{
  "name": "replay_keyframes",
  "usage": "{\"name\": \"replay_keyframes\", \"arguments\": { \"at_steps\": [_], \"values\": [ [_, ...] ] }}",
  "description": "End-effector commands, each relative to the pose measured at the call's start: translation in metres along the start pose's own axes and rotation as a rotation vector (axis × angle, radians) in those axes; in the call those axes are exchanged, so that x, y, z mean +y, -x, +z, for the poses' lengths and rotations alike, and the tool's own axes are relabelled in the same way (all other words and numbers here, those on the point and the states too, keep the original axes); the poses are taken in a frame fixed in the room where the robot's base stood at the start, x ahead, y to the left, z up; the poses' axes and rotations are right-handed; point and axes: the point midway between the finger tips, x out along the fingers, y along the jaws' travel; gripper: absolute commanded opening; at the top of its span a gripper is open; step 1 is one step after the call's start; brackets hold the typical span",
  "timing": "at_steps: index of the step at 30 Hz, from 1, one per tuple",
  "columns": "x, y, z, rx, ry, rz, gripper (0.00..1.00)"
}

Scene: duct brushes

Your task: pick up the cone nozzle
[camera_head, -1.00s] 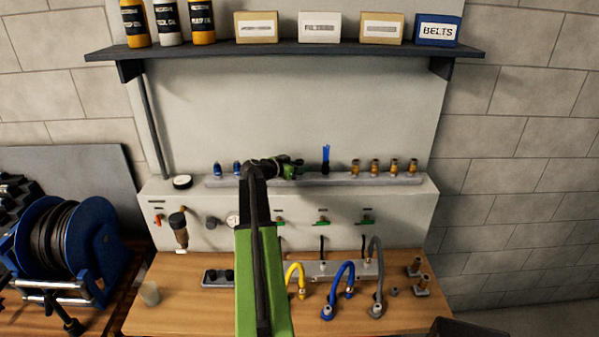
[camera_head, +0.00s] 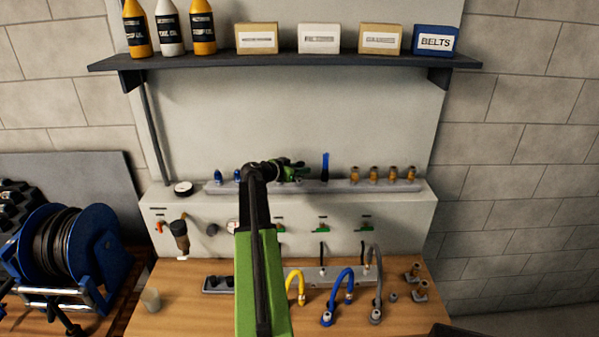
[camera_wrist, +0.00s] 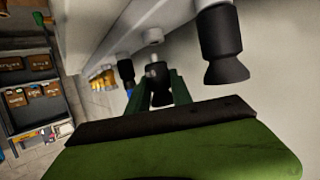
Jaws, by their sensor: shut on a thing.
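My gripper (camera_head: 292,170) is at the grey rail (camera_head: 330,185) on top of the pale cabinet, left of the blue brush (camera_head: 325,168). In the wrist view its two green fingers (camera_wrist: 160,88) are closed around a dark, rounded piece, the cone nozzle (camera_wrist: 158,80). The fingers and arm hide most of it, so its full shape is unclear. I cannot tell whether it is clear of the rail. A larger black flared piece (camera_wrist: 224,50) stands beside the gripper in the wrist view, apart from the fingers.
Brass fittings (camera_head: 374,174) stand along the rail to the right, and blue pieces (camera_head: 220,176) to the left. A shelf (camera_head: 300,62) with bottles and boxes hangs above. Yellow, blue and grey hoses (camera_head: 343,284) curve over the bench below. A blue hose reel (camera_head: 70,245) is at left.

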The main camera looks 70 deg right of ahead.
Motion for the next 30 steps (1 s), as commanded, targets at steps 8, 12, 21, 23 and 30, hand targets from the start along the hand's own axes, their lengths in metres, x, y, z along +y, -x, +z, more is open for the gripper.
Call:
{"name": "replay_keyframes", "arguments": {
  "at_steps": [8,12,21,23,30],
  "values": [
    [0.041,0.03,-0.041,0.0,-0.001,-0.001,0.0],
    [0.073,0.047,-0.056,0.0,0.0,-0.001,0.0],
    [0.109,0.063,-0.07,0.0,-0.001,-0.003,0.0],
    [0.11,0.063,-0.07,0.0,-0.001,-0.003,0.0],
    [0.11,0.062,-0.07,0.0,-0.001,-0.003,0.0]
  ]
}}
